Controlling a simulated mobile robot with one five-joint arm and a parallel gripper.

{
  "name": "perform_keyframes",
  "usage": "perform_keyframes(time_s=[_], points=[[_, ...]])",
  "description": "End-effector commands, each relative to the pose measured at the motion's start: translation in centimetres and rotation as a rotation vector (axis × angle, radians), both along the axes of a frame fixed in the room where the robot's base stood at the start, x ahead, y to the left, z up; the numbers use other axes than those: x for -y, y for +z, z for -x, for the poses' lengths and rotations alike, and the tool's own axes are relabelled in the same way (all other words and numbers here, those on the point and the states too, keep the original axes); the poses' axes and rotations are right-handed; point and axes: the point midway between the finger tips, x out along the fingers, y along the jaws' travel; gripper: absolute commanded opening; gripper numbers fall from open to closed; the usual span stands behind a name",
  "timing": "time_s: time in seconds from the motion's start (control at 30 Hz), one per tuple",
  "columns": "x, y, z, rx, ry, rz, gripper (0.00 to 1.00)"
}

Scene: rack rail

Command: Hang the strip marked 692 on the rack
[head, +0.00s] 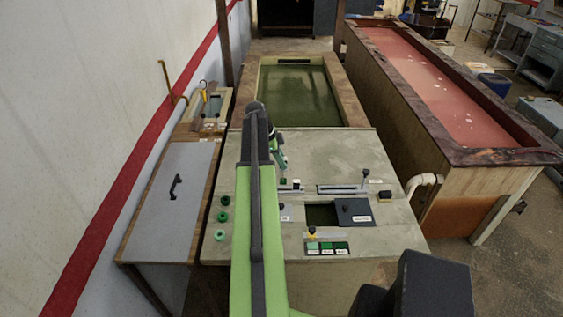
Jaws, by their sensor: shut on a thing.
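My gripper (281,160) is at the end of my green arm, over the far left part of the grey bench top. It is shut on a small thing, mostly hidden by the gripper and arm. A small white tag (297,182) shows just below and right of it. I cannot read the number 692 on any tag. A pale strip (328,234) with a yellow and black top piece lies near the bench's front. Another yellow-topped piece (204,88) stands at a small tank by the left wall. A bent brass rail (165,80) sticks out from that wall.
The grey bench top (375,150) has a square opening (320,215) beside a dark plate (353,212), a slotted bar with a knob (366,174), and green rings (222,216) at left. A grey lid (172,205) with a handle lies left. A green-water tank (295,95) stands behind.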

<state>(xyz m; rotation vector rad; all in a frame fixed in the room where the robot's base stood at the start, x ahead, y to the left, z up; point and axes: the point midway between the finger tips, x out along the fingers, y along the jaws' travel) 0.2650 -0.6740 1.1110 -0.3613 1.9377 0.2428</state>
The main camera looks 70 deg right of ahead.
Motion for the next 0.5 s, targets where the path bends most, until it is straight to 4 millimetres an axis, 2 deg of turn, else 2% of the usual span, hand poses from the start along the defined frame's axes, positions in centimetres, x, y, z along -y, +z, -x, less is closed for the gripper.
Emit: perform_keyframes(time_s=[0.37,0.5], points=[[0.0,-1.2,-0.1,0.000,0.001,0.000,0.00],[0.0,-0.9,-0.2,0.000,0.001,0.000,0.00]])
